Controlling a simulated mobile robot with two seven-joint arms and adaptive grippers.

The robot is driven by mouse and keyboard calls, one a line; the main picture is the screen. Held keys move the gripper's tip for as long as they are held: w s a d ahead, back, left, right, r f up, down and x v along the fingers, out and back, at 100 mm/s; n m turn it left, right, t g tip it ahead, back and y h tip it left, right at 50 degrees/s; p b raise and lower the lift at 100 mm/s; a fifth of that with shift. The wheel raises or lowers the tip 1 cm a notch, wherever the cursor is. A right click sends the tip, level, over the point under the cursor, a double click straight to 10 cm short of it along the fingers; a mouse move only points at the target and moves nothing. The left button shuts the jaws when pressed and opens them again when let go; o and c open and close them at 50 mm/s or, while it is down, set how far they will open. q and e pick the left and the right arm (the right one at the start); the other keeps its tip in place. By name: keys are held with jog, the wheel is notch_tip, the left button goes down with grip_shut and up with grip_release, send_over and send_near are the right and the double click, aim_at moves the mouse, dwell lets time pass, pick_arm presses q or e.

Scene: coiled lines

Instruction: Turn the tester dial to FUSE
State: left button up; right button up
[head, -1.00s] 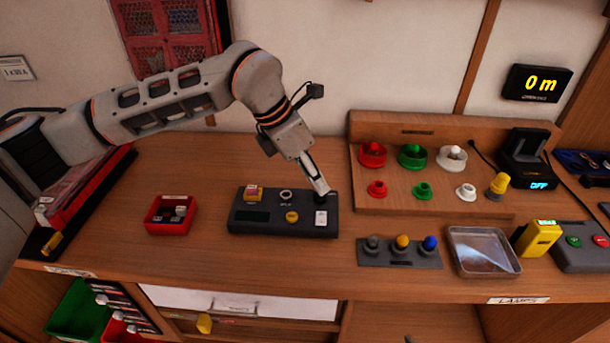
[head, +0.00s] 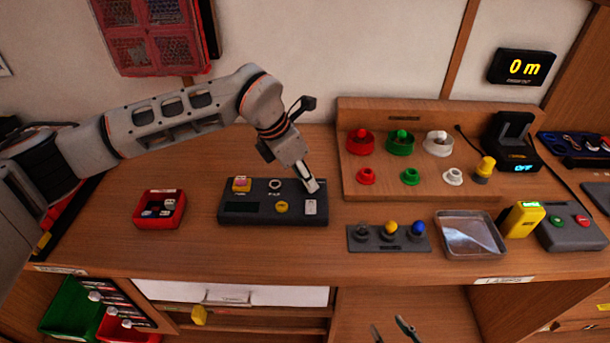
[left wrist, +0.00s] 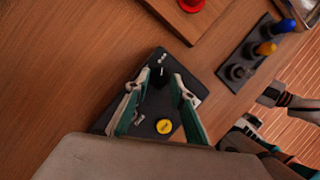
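The tester is a dark grey box (head: 250,207) on the bench in the head view, with a display and a yellow button (head: 282,207). Its black dial (left wrist: 158,78) with a white mark shows in the left wrist view; the gripper mostly hides it in the head view. My left gripper (head: 313,187) reaches down over the tester's far right corner. In the left wrist view its fingers stand apart on either side of the dial; contact is unclear. The dial's lettering is unreadable. My right gripper (head: 393,330) is open and empty at the bottom edge of the head view.
A red bin (head: 148,221) stands left of the tester. To the right are a wooden lamp board (head: 420,185), a grey block with three plugs (head: 375,246) and a metal tray (head: 470,240). Bare bench lies between bin and tester.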

pick_arm(q)
grip_shut()
jog(key=shift+n, duration=0.3)
jog(key=n, duration=0.1)
jog(key=n+t+b, duration=0.1)
jog(key=shift+s+d+n+y+b, duration=0.1)
jog(key=shift+d+n+y+b, duration=0.05)
jog(key=shift+n+y+b, duration=0.15)
jog(key=n+t+y+b, duration=0.1)
jog(key=n, duration=0.2)
jog(key=shift+s+d+n, duration=0.1)
jog(key=shift+d+n, duration=0.05)
jog(key=shift+n, duration=0.15)
jog(key=n+y+b, duration=0.1)
jog(key=n, duration=0.2)
jog(key=shift+d, duration=0.1)
jog(key=shift+r+n+y, duration=0.1)
jog(key=shift+n+y, duration=0.5)
jog(key=shift+n, duration=0.4)
jog(key=shift+d, duration=0.1)
